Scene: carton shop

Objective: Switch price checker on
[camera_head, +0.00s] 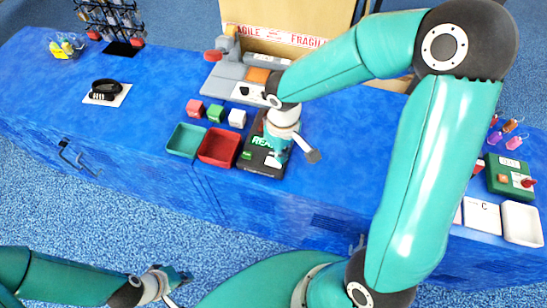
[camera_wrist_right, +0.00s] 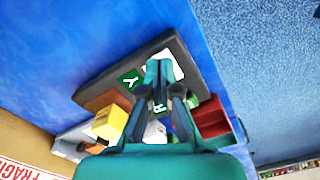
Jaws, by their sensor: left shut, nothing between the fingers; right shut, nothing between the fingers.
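The price checker appears to be the black flat device (camera_head: 262,170) on the blue counter, with a green display whose lettering starts "REA". It also shows in the right wrist view as a dark slab (camera_wrist_right: 97,88) with green and white patches. My right gripper (camera_head: 279,157) is shut and empty, pointing down over the device and hiding part of it. In the right wrist view its fingertips (camera_wrist_right: 158,68) lie over the green and white patches; I cannot tell whether they touch. My left gripper (camera_head: 176,284) is shut and empty, low in front of the counter.
A green tray (camera_head: 186,139) and a red tray (camera_head: 219,147) stand left of the device, with red, green and white cubes (camera_head: 216,111) behind. A grey machine (camera_head: 238,75) and an open carton (camera_head: 290,15) are at the back. A green box (camera_head: 510,175) stands at the right.

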